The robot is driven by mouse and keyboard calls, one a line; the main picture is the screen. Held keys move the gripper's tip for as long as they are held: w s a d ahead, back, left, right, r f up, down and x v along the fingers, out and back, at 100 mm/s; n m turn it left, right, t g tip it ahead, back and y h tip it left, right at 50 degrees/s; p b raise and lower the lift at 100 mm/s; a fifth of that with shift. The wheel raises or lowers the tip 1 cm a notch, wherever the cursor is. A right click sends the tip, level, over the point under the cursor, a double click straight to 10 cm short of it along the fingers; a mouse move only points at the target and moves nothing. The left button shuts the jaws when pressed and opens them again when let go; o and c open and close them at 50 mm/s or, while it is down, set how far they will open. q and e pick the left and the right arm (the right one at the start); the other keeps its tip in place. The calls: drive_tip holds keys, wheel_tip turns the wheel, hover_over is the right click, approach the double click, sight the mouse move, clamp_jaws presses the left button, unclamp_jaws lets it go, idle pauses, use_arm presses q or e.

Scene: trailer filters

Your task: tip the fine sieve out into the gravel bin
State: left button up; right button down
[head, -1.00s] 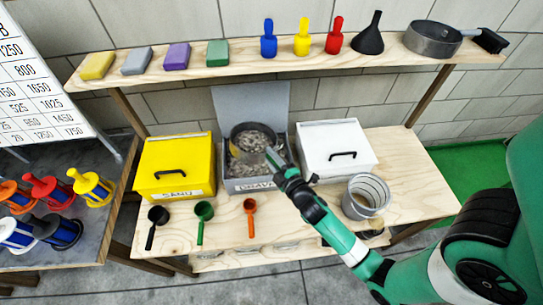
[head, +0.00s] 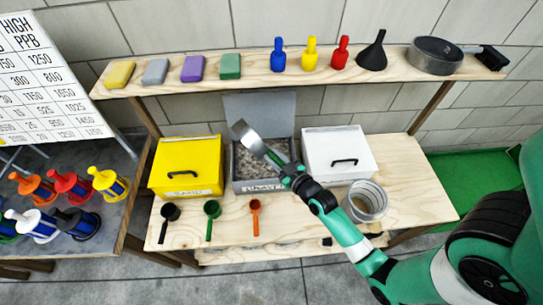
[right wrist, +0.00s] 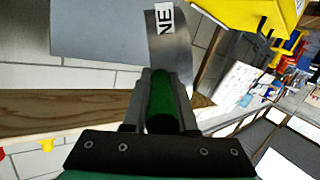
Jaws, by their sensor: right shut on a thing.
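The fine sieve (head: 247,137) is a grey metal pan with a green handle. It is turned on its side above the gravel bin, seen nearly edge-on, so I cannot see into it. The gravel bin (head: 264,186) is a grey box with its lid (head: 258,114) standing open at the back and grey gravel inside. My right gripper (head: 287,170) is shut on the sieve's handle, above the bin's right side. In the right wrist view the fingers (right wrist: 160,100) clasp the green handle, and the sieve's wall (right wrist: 168,48) shows label letters "NE". My left gripper is not in view.
A closed yellow sand bin (head: 186,165) stands left of the gravel bin, a closed white bin (head: 338,154) right. A metal pail (head: 365,201) stands at the bench's right. Three scoops lie in front. A shelf (head: 270,72) above holds blocks, bottles, a funnel and another pan.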

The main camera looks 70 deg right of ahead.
drive_tip(key=shift+s+d+r+m+t+y+b, duration=0.15)
drive_tip(key=shift+s+d+r+m+b, duration=0.3)
drive_tip(key=shift+m, duration=0.55)
drive_tip(key=shift+s+d+r+m+t+y+b, duration=0.1)
drive_tip(key=shift+s+d+r+m+t+b, duration=0.15)
drive_tip(key=shift+d+r+m, duration=0.6)
drive_tip(key=shift+s+d+r+m+t+y+b, duration=0.1)
drive_tip(key=shift+s+d+r+m+b, duration=0.25)
drive_tip(key=shift+m, duration=0.8)
drive_tip(key=shift+w+a+r, duration=0.1)
